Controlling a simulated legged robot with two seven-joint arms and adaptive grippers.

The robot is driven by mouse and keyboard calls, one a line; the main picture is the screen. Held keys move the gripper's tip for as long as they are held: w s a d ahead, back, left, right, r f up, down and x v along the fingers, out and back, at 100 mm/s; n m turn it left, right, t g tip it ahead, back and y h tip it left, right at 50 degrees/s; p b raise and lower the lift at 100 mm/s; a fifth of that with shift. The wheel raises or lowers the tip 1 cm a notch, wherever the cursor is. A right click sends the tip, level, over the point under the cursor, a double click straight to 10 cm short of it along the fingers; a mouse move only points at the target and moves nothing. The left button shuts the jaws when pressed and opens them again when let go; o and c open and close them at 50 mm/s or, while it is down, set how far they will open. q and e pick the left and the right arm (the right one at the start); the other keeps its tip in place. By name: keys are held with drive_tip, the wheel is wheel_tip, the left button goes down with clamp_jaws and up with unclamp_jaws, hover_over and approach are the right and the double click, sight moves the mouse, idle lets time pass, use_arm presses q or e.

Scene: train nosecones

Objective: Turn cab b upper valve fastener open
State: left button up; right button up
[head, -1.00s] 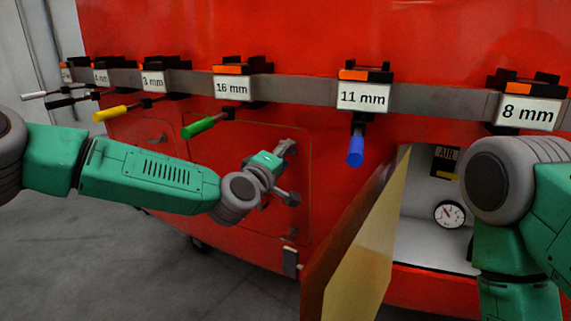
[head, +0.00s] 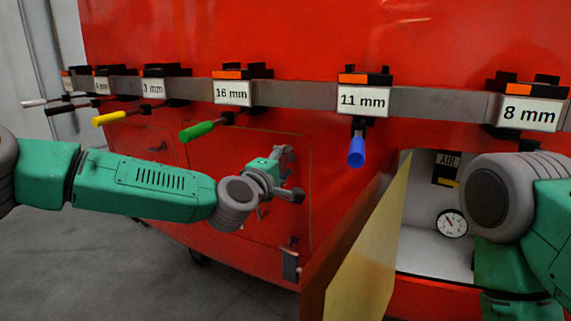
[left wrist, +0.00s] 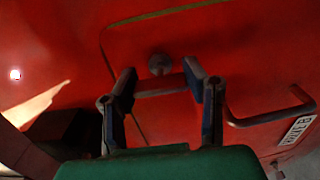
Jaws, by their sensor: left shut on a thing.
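My left gripper (head: 284,172) is at the upper right part of a closed panel (head: 225,165) outlined on the red wall. In the left wrist view its two dark fingers (left wrist: 161,82) stand on either side of a short grey bar (left wrist: 160,88), and it is shut on this bar. A round grey knob (left wrist: 158,64) shows just beyond the bar; this looks like the valve fastener. In the head view the gripper hides most of the fastener, so its angle cannot be told there. My right arm shows at the right, with its gripper out of view.
An open yellowish door (head: 365,255) stands right of my left gripper, beside a compartment with a gauge (head: 451,223). A rail above holds several labelled tools, including green (head: 198,131) and blue (head: 357,150) handles. A bent bar handle (left wrist: 270,118) lies right of the fingers.

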use_arm(q)
drive_tip(key=shift+a+f, duration=0.1)
drive_tip(key=shift+f, duration=0.15)
drive_tip(key=o, duration=1.2)
drive_tip(key=shift+w, duration=0.1)
drive_tip(key=shift+r, duration=0.1)
drive_tip(key=shift+s+a, duration=0.15)
drive_tip(key=shift+s, duration=0.15)
drive_tip(key=v, duration=1.1)
drive_tip(key=shift+s+a, duration=0.1)
drive_tip(key=shift+a, duration=0.1)
